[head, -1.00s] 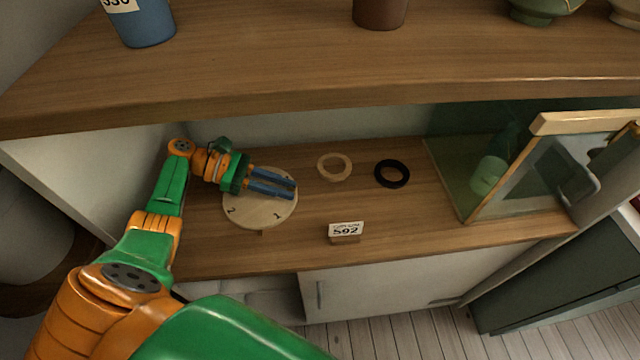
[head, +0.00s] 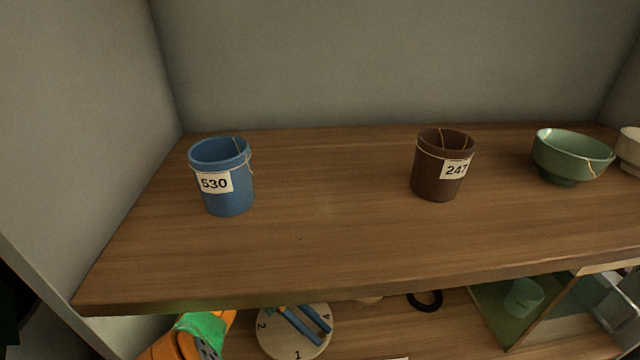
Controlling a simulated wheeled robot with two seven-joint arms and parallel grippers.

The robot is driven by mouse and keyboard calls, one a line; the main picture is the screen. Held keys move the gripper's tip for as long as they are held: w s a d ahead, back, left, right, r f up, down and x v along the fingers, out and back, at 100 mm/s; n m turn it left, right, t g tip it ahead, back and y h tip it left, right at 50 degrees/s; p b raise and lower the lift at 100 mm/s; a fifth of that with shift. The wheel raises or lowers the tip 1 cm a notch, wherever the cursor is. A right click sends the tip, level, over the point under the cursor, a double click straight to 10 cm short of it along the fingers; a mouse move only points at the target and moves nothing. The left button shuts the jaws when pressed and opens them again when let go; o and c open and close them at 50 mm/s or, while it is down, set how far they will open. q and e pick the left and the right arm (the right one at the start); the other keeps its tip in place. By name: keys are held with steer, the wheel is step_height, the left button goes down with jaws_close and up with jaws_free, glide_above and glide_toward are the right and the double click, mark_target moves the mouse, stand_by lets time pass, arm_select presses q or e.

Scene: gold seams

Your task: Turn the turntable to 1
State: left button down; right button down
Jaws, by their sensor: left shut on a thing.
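The turntable (head: 276,343), a pale round wooden disc, shows at the bottom of the head view under the upper shelf. I read 1 at its front, 2 at its left and what looks like 4 at its right. My left gripper (head: 321,337) has its two blue fingers over the disc, pointing to the front right. It is shut on a part of the turntable; the gripped part is hard to see between the fingers. The shelf edge hides the wrist. The disc's front edge is near the picture's border. My right gripper is not in view.
The upper shelf (head: 320,235) holds a blue cup (head: 228,195) marked 530, a brown cup (head: 432,183) marked 247 and a green bowl (head: 570,158). Below are a black ring (head: 427,307) and a glass-sided case (head: 545,318) on the right.

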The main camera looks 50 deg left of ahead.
arm_select(q)
steer(key=shift+s+f+m+g+b, duration=0.1)
steer(key=shift+s+m+g+b, duration=0.15)
steer(key=shift+m+g+b, duration=0.2)
stand_by(0.3)
steer(key=c, duration=0.7)
jaws_free()
steer(key=shift+c, duration=0.2)
